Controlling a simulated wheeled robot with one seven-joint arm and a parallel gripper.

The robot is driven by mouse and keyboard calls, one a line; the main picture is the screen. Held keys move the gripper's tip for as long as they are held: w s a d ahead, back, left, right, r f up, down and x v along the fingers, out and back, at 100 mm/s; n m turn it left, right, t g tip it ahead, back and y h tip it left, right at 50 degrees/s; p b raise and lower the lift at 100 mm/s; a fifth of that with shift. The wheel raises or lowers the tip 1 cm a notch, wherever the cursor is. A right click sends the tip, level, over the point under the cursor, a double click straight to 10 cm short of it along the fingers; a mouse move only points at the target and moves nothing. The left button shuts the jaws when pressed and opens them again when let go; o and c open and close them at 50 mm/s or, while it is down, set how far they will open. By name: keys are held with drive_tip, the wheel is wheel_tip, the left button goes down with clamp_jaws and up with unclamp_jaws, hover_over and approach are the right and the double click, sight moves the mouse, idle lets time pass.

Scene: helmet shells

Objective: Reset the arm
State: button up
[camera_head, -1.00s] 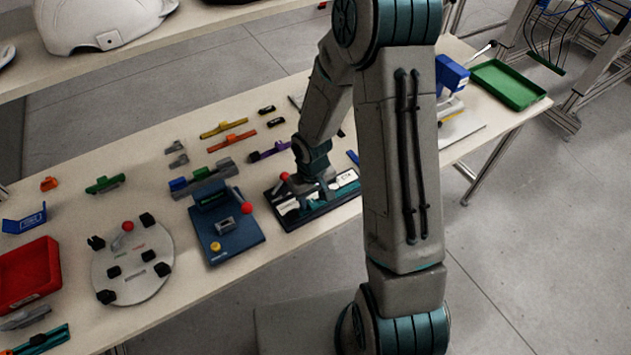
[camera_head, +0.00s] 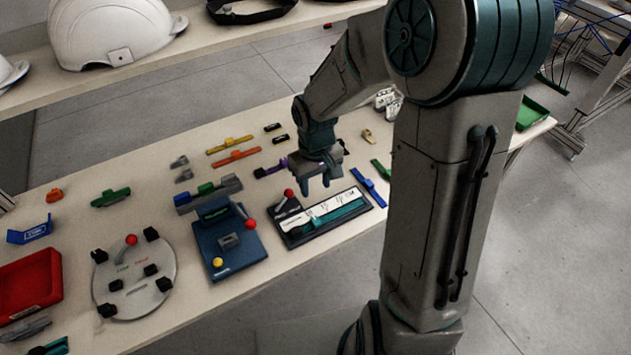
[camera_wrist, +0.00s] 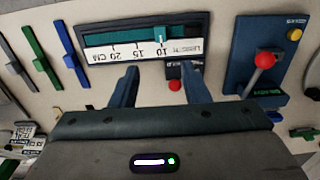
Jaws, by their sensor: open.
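My gripper (camera_head: 327,180) is open and empty. It hangs in the air above the table, just behind the black slide fixture (camera_head: 334,217) with a white scale and a teal bar. In the wrist view the two fingers of my gripper (camera_wrist: 160,85) point toward the fixture's scale (camera_wrist: 140,48), with clear space between them. The red knob (camera_wrist: 175,85) of the fixture shows between the fingertips. Part of the table's right side is hidden behind my arm.
Left of the fixture are a blue panel with a red-knobbed lever (camera_head: 228,240), a round grey plate (camera_head: 133,278) and a red tray (camera_head: 30,283). Blue (camera_head: 369,187) and green bars lie to its right. White helmets (camera_head: 112,30) stand on another table behind.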

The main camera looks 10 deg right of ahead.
idle(0.4)
drive_tip(key=s+d+r+m+t, duration=0.3)
drive_tip(key=s+d+r, duration=0.1)
drive_tip(key=s+r, duration=1)
drive_tip(key=shift+s+d+r+m+t, duration=0.15)
drive_tip(key=shift+s+r+m+t, duration=0.2)
drive_tip(key=shift+r, duration=0.4)
idle(1.8)
